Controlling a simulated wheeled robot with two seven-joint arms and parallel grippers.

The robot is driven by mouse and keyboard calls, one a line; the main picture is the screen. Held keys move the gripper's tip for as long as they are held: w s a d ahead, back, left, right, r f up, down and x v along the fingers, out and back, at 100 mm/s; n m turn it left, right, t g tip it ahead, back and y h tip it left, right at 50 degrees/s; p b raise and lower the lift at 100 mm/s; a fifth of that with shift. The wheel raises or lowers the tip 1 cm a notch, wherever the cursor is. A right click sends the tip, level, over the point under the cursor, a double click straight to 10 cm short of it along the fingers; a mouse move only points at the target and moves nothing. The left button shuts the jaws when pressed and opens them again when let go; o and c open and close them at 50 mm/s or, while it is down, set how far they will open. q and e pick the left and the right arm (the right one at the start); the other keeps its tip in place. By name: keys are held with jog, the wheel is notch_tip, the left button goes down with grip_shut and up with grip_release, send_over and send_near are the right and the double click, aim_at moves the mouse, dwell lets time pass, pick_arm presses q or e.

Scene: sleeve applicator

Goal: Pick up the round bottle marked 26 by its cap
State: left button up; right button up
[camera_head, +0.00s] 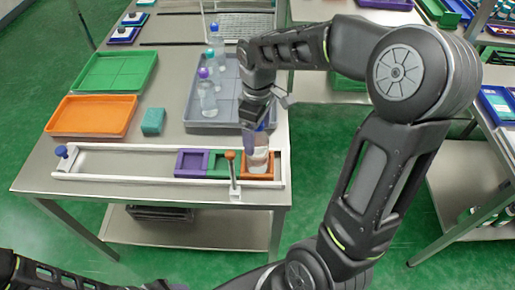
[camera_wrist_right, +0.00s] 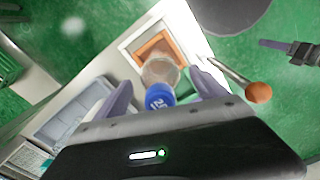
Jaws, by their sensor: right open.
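The round bottle (camera_head: 258,158) stands in the brown compartment (camera_head: 270,174) at the right end of the white rail. In the right wrist view it is a clear bottle (camera_wrist_right: 160,72) with a blue cap (camera_wrist_right: 159,95); white digits on the cap look like 26. My right gripper (camera_head: 259,122) is above the bottle, pointing down. Its fingers (camera_wrist_right: 155,92) are apart, one on each side of the cap, with visible gaps. My left gripper (camera_wrist_right: 278,47) seems to show at the right edge of the wrist view, too small to read its jaws.
An orange-knobbed post (camera_head: 231,170) stands close to the bottle. Purple (camera_head: 192,163) and green (camera_head: 219,164) compartments are beside the brown one. A grey tray (camera_head: 222,125) with several bottles lies behind. An orange tray (camera_head: 92,116) and teal block (camera_head: 153,121) are left.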

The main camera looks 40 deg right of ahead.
jog(key=shift+c, duration=0.5)
grip_shut()
dwell(0.7)
